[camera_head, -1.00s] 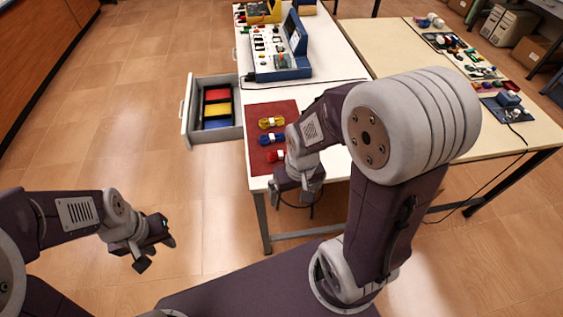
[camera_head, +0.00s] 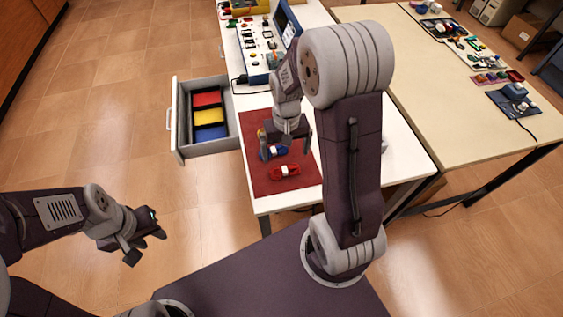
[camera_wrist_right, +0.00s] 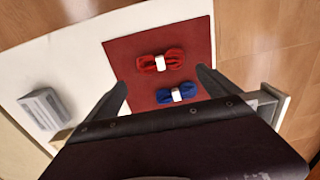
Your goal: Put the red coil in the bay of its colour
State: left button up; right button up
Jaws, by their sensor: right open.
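The red coil (camera_head: 284,171), banded in white, lies on the dark red mat (camera_head: 262,184) near the table's front corner. It also shows in the right wrist view (camera_wrist_right: 160,62), just beyond the fingers. My right gripper (camera_head: 285,148) is open and empty above the mat, over the blue coil (camera_head: 273,152). The blue coil shows between the fingers in the right wrist view (camera_wrist_right: 177,94). The open drawer holds a red bay (camera_head: 207,99), a yellow bay and a blue bay. My left gripper (camera_head: 145,243) is open and empty over the floor.
The drawer (camera_head: 209,149) sticks out left of the white table (camera_head: 400,155). A blue-and-white instrument panel (camera_head: 256,50) stands behind the mat. A second table (camera_head: 440,100) on the right carries small parts. The floor at left is clear.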

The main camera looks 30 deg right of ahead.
aim_at(285, 169)
notch_tip(285, 169, down, 3)
jog(key=shift+s, duration=0.1)
jog(key=shift+w+f, duration=0.2)
jog(key=shift+f, duration=0.2)
notch_tip(285, 169, down, 5)
jog(key=shift+f+b, duration=0.1)
jog(key=shift+b, duration=0.3)
jog(key=c, duration=1.1)
jog(key=r, duration=0.5)
jog(key=shift+s+a+p, duration=0.15)
jog(key=shift+a+p, duration=0.15)
jog(key=shift+a, duration=0.1)
jog(key=s+a+r, duration=0.1)
jog(key=a+r, duration=0.1)
jog(key=a, duration=0.1)
jog(key=s+a+r, duration=0.2)
jog(key=a, duration=0.1)
jog(key=s+a+r, duration=0.2)
jog(key=a, duration=0.1)
jog(key=shift+a+r, duration=0.1)
jog(key=shift+a, duration=0.2)
